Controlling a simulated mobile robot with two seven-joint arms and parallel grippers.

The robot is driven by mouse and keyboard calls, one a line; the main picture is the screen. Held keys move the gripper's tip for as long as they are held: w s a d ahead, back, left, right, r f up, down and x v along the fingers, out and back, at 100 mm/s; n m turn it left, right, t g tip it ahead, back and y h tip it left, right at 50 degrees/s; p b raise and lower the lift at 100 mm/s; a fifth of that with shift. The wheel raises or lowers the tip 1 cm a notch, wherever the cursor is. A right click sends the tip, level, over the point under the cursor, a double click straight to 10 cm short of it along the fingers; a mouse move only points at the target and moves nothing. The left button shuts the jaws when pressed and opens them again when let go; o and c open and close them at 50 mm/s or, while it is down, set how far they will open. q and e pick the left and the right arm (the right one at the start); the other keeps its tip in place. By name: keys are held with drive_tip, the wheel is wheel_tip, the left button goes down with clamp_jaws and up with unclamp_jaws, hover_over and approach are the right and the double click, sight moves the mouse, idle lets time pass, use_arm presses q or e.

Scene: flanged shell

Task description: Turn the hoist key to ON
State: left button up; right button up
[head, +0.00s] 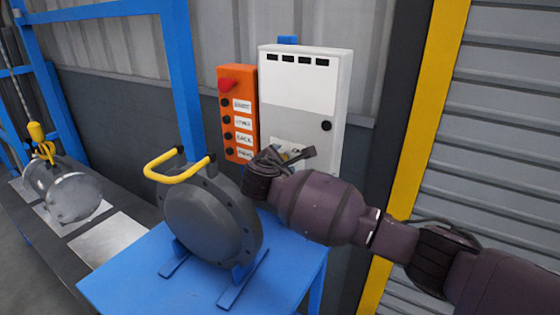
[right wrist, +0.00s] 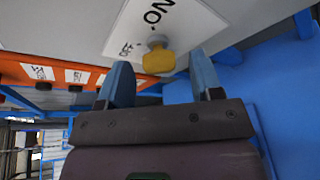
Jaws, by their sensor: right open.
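The hoist key (right wrist: 158,60) is yellow on a grey round lock. It sits on a white plate (right wrist: 195,25) marked OFF and ON on the white cabinet (head: 302,90). In the right wrist view the key lies between the tips of my right gripper (right wrist: 160,68), with a gap to each finger. The gripper is open and empty; whether its tips reach the key in depth is unclear. In the head view my right gripper (head: 287,156) is at the cabinet's lower front and mostly hides the key and plate. My left gripper is out of view.
An orange button box (head: 239,130) is left of the cabinet. A grey flanged shell (head: 205,218) with a yellow handle (head: 180,170) stands on a blue table (head: 130,270), close below my right wrist. A metal cylinder (head: 72,198) under a yellow hoist hook (head: 38,133) is far left.

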drive_tip(key=shift+w, duration=0.15)
drive_tip(key=c, duration=0.9)
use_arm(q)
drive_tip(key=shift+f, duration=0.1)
use_arm(e)
drive_tip(key=shift+c, duration=0.2)
